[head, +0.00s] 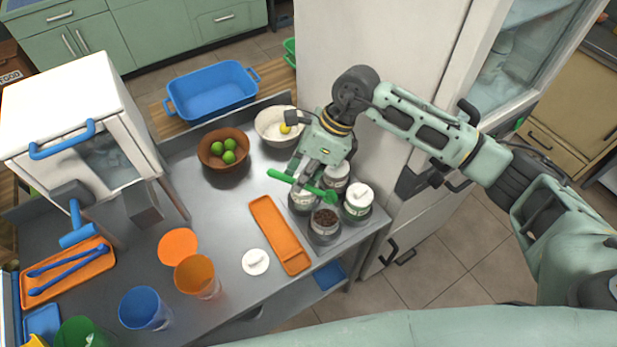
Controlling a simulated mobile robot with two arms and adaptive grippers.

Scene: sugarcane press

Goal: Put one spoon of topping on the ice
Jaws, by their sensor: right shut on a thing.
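My right gripper (302,182) is shut on a green spoon (283,176) above the cluster of jars at the counter's right end. The spoon lies slantwise, its right end near a green-labelled jar (357,203) with a white lid. An open jar of dark brown topping (325,221) stands just below the spoon in the picture. I cannot tell whether the spoon carries topping. A white lid (255,262) lies on the counter. An orange cup (196,275), a blue cup (146,308) and a green cup (82,334) stand at the front. Ice is not clearly visible. My left gripper is out of view.
An empty orange tray (280,236) lies left of the jars. A brown bowl of limes (223,150) and a white bowl (274,125) stand behind. Blue tongs lie on another orange tray (68,271). The white machine (75,100) stands at left. The middle counter is clear.

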